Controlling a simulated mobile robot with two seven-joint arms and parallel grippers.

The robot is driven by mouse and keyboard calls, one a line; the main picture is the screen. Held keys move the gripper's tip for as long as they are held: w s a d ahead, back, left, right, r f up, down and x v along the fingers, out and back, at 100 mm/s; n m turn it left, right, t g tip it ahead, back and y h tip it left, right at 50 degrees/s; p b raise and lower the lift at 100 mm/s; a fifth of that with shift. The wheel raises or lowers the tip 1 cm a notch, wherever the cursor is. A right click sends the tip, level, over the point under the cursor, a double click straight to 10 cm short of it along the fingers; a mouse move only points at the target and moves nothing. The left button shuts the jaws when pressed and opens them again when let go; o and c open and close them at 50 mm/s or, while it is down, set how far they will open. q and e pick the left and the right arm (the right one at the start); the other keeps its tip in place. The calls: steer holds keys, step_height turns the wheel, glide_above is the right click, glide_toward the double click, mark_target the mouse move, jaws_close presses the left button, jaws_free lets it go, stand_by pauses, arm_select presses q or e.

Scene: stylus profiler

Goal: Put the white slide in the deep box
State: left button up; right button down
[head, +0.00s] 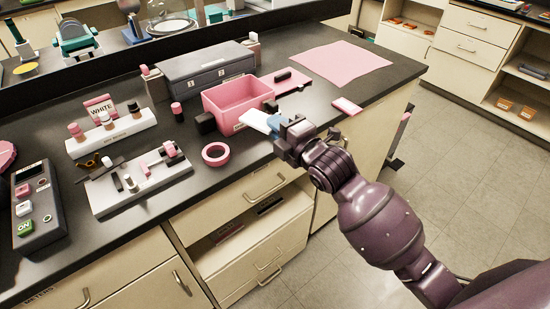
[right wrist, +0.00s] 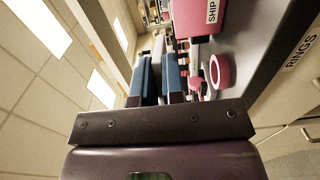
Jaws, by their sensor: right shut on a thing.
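The white slide (head: 254,120) is held between the blue fingertips of my right gripper (head: 279,126), and its free end points left toward the pink box. In the right wrist view the blue fingers (right wrist: 158,80) are close together with the pale slide (right wrist: 158,50) between them. The deep pink box (head: 222,119) stands open on the black bench, just behind and left of the slide. Its wall with a SHIP label shows in the right wrist view (right wrist: 191,16). The slide is outside the box, near its front right corner. My left gripper is not in view.
A pink tape ring (head: 216,154) lies in front of the box. A grey drawer unit (head: 207,73) stands behind it. A pink mat (head: 342,66) lies at right.

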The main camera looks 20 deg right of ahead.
step_height(320, 180, down, 10)
steer(key=b, duration=0.2)
steer(key=shift+r, duration=0.15)
stand_by(0.4)
steer(key=c, duration=1.2)
jaws_free()
